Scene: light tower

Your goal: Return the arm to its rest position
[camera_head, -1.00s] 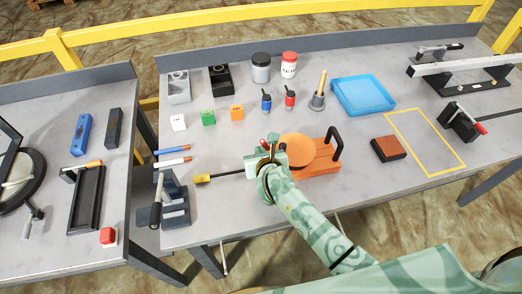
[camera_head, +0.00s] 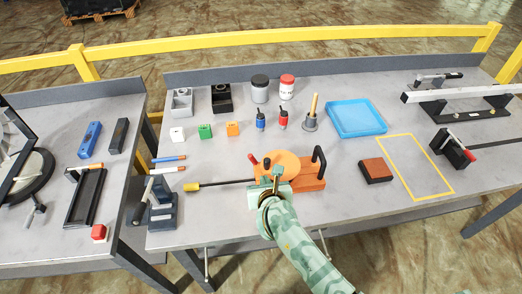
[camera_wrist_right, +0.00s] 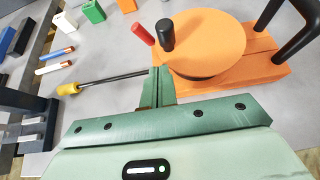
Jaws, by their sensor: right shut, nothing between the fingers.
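My right gripper (camera_head: 275,181) is shut and empty. In the head view it is at the front edge of the orange device with a round disc (camera_head: 282,164), over the table. In the right wrist view the shut fingers (camera_wrist_right: 157,88) point at the left side of the orange disc (camera_wrist_right: 205,42), close to its black knob and red handle. I cannot tell whether they touch it. A screwdriver-like rod with a yellow tip (camera_head: 192,187) lies to the left of the fingers. My left gripper is not in view.
A brown-red block (camera_head: 375,170) and a yellow-outlined area (camera_head: 437,193) lie to the right. A blue tray (camera_head: 356,118), small bottles and jars stand at the back. A dark grey fixture (camera_head: 162,210) stands at the front left. The table front around the arm is fairly clear.

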